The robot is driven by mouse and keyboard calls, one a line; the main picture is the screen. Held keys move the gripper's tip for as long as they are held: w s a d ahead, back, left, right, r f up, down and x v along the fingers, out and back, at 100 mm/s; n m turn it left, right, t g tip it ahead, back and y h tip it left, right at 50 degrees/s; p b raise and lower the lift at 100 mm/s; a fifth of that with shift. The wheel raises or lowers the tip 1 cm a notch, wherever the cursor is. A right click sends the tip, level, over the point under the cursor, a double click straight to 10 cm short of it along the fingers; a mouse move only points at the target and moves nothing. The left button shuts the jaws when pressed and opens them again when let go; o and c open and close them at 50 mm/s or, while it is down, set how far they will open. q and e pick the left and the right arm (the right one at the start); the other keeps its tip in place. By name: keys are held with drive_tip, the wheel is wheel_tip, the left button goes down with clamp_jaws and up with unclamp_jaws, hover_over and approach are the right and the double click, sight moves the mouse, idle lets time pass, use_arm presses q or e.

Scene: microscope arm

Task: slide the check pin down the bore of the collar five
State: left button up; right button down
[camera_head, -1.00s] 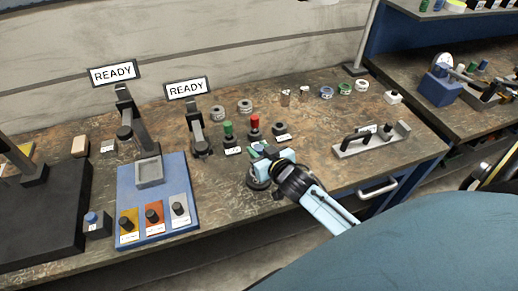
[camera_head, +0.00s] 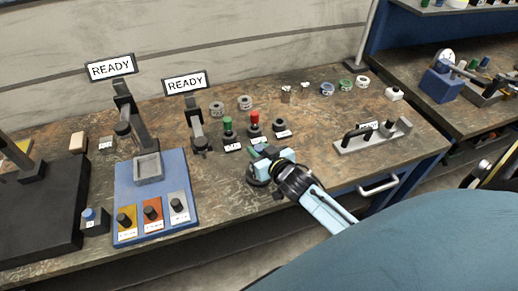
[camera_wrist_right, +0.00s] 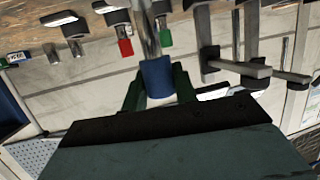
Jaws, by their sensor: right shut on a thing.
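My right gripper (camera_head: 260,153) is low over the front middle of the bench. In the right wrist view my right gripper (camera_wrist_right: 158,88) has its green fingers shut on the blue grip of the check pin (camera_wrist_right: 158,78). The pin's bright metal shaft runs away from the fingers, and its tip is out of that view. A dark round piece (camera_head: 256,181) shows just beneath the gripper in the head view. I cannot tell whether it is collar five or whether the shaft is in a bore. The gripper hides most of it. My left gripper is not in view.
Green-topped (camera_head: 227,124) and red-topped (camera_head: 254,118) gauges stand just behind the gripper. A blue-based stand (camera_head: 185,160) is to the left, a grey fixture (camera_head: 375,138) to the right.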

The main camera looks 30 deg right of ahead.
drive_tip(key=shift+f+b, duration=1.4)
drive_tip(key=shift+f, duration=0.5)
drive_tip(key=c, duration=1)
unclamp_jaws()
drive_tip(key=shift+s, duration=0.1)
drive_tip(key=v, duration=1.3)
drive_tip(key=shift+s+r+p, duration=0.1)
drive_tip(key=shift+p, duration=0.3)
